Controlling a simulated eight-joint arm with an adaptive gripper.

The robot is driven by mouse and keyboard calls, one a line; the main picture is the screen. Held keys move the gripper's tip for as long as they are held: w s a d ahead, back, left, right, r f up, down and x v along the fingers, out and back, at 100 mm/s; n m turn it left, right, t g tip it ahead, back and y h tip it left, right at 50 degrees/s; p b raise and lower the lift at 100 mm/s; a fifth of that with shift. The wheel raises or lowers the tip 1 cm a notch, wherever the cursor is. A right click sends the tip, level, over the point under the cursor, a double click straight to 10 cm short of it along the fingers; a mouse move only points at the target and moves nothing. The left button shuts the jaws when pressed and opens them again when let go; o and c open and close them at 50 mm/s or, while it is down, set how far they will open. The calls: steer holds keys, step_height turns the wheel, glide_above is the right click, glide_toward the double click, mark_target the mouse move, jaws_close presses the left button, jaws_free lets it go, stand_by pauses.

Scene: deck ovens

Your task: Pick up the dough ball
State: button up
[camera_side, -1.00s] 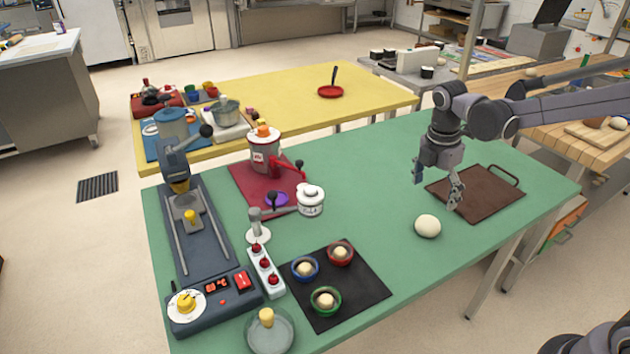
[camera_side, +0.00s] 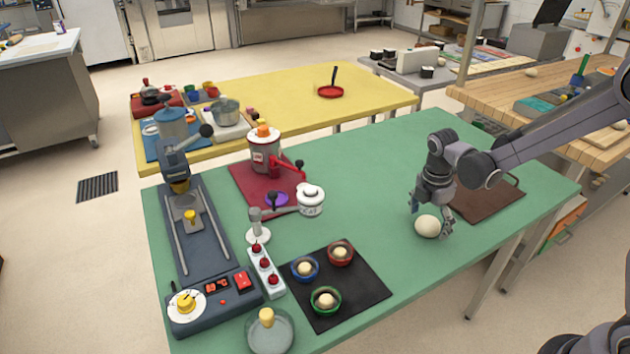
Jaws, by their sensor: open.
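The dough ball (camera_side: 427,226) is a pale cream, rounded lump lying on the green table. My gripper (camera_side: 430,221) is open and low over the table at the dough ball. One finger shows at the ball's upper left and the other at its right side. The ball rests on the table between or just in front of the fingers. I cannot tell whether the fingers touch it.
A brown tray (camera_side: 487,200) lies behind my gripper to the right. A black mat (camera_side: 361,283) with three small bowls lies at the front. A dark machine (camera_side: 215,262) and a red mat (camera_side: 246,187) fill the left side. The green table (camera_side: 360,160) is clear behind the ball.

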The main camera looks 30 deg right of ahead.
steer(key=shift+f, duration=0.2)
steer(key=c, duration=1.1)
steer(key=shift+r, duration=0.1)
